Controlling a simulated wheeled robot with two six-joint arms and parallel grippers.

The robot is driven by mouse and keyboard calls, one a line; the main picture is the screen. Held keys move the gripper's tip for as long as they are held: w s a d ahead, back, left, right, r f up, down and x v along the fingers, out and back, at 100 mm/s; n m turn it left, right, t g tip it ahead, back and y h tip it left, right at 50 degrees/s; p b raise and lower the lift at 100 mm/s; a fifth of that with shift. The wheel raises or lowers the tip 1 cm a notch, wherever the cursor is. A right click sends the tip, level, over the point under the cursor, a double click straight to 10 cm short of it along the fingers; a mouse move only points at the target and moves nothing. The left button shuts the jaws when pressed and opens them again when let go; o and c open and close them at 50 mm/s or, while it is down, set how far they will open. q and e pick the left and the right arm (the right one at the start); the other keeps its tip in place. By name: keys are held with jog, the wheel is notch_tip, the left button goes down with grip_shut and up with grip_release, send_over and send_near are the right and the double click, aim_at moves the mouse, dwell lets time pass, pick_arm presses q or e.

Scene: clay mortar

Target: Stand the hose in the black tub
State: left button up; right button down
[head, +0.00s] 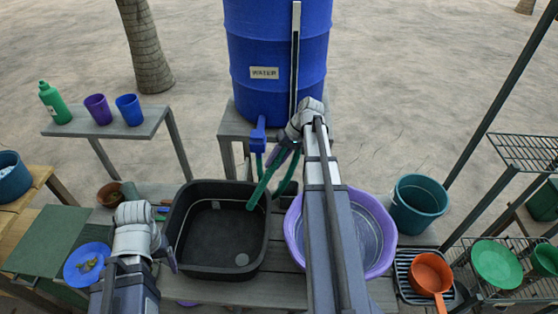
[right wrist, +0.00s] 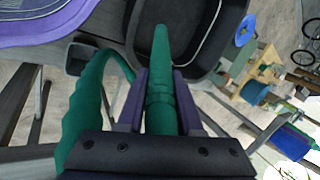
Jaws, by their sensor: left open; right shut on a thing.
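The green hose (head: 264,184) comes from the blue tap (head: 258,135) on the water barrel, and a loop of it bends down behind the purple basin. My right gripper (head: 279,157) is shut on the hose near its free end; the right wrist view shows the hose (right wrist: 160,40) between the purple fingers (right wrist: 160,88). The free end points down over the right back part of the black tub (head: 186,232). I cannot tell whether it touches the tub's inside. The tub (right wrist: 200,62) holds no other large thing. My left gripper (head: 167,259) is open and empty beside the tub's left front.
A purple basin (head: 387,225) stands right of the tub, partly under my right arm. A teal bucket (head: 419,205) and an orange pot (head: 430,272) are further right. A blue plate (head: 78,270) lies left. The blue water barrel (head: 275,45) stands behind.

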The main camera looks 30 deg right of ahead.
aim_at(256, 195)
jog(key=b+x, duration=0.4)
jog(key=x, duration=0.1)
jog(key=s+b+x, duration=0.1)
jog(key=b+x, duration=0.3)
jog(key=x, duration=0.1)
jog(key=b+x, duration=0.4)
jog(key=x, duration=0.1)
jog(key=shift+s+a+f+b, duration=0.25)
jog(key=shift+s+a+b, duration=0.05)
jog(key=shift+a+b, duration=0.05)
jog(key=c, duration=0.5)
grip_release()
jog(key=shift+o, duration=0.4)
jog(key=o, duration=0.4)
